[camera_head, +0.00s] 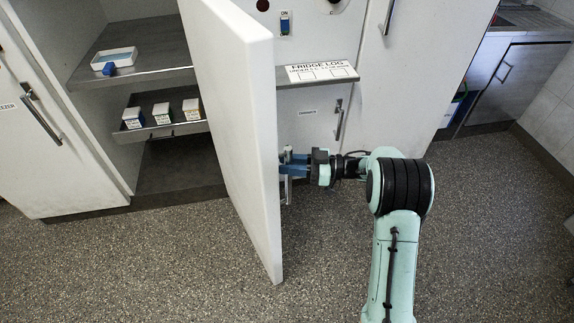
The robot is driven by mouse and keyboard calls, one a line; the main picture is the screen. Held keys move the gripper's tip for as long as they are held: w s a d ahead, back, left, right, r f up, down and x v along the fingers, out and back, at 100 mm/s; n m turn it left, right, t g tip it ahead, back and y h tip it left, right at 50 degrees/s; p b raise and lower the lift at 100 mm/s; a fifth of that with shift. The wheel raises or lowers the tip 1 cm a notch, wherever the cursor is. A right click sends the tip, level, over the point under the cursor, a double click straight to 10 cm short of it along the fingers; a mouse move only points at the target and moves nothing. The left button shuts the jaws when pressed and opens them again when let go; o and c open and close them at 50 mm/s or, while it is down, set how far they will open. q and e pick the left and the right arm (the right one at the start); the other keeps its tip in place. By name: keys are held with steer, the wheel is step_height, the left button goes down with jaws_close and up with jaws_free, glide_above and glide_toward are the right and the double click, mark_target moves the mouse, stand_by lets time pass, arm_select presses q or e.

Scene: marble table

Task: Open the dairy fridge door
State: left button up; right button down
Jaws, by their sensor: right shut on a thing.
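The white fridge door (232,110) stands swung out into the room, seen nearly edge-on. Behind it, the open compartment (160,178) shows its shelves. My right gripper (287,165) is on the right side of the door, at its outer face, shut on the door's handle (287,187). The right arm reaches in from the lower right. My left gripper is not in view.
Several small cartons (162,113) stand on the lower shelf, and a white tray (114,60) sits on the upper one. A fridge log sheet (317,73) lies on a ledge right of the door. The speckled floor (140,265) in front is clear.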

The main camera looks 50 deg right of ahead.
steer(key=shift+w+r, duration=0.15)
steer(key=shift+r, duration=0.05)
steer(key=c, duration=1.1)
jaws_free()
steer(key=shift+o, duration=0.4)
steer(key=shift+w+f, duration=0.1)
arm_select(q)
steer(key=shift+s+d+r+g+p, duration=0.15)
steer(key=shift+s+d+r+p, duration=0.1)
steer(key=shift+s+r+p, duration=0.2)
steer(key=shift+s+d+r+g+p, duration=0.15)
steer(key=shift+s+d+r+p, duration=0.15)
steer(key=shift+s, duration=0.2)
arm_select(e)
steer(key=v, duration=1.3)
steer(key=shift+s, duration=0.2)
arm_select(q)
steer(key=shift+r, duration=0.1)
